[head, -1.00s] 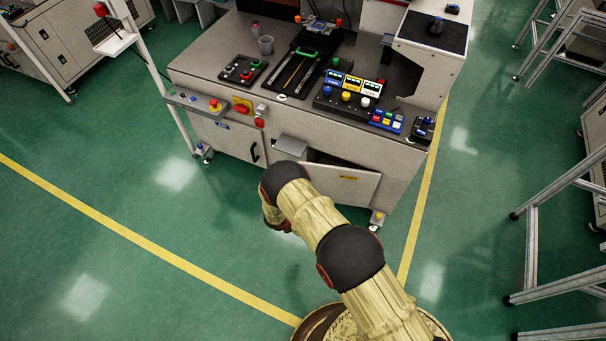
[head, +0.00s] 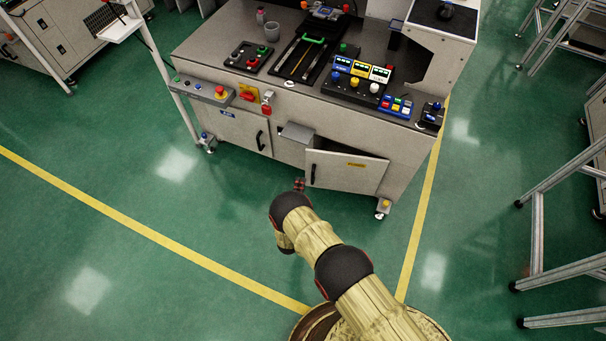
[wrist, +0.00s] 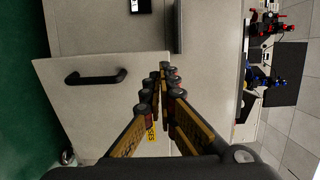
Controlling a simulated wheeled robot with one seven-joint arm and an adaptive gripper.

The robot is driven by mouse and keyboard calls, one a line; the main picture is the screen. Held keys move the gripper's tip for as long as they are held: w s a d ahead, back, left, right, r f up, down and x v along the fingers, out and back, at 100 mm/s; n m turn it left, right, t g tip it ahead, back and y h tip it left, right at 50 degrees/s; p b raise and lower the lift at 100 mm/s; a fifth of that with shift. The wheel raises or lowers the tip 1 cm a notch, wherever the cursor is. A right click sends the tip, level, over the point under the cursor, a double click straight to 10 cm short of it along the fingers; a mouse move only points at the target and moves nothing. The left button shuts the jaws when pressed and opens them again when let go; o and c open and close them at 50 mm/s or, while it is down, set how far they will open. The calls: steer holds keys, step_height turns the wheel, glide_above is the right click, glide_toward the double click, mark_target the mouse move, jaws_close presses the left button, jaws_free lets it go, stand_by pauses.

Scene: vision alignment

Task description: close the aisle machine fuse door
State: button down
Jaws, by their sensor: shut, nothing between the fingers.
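The fuse door (head: 345,178) is the right lower door of the grey machine (head: 225,128). It stands ajar, its handle-side edge swung out from the cabinet. Its black handle (head: 313,174) is near its left edge, and a yellow label is on its upper part. My gripper (head: 299,184) appears just left of the door's lower left corner, partly hidden by my arm. In the wrist view, the shut, empty fingers (wrist: 168,72) reach over the pale door panel (wrist: 75,105), with the handle (wrist: 95,77) to their left. I cannot tell whether they touch the door.
A grey box (head: 296,133) juts out above the door's left edge. The left lower door (head: 240,130) looks shut. Buttons and a red switch (head: 249,93) line the machine's front. Metal frames (head: 537,220) stand at right. The green floor before the machine is clear.

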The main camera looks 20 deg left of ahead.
steer(key=w+a+b, duration=0.2)
steer(key=w+b, duration=0.3)
steer(key=w, duration=0.7)
steer(key=shift+w, duration=0.4)
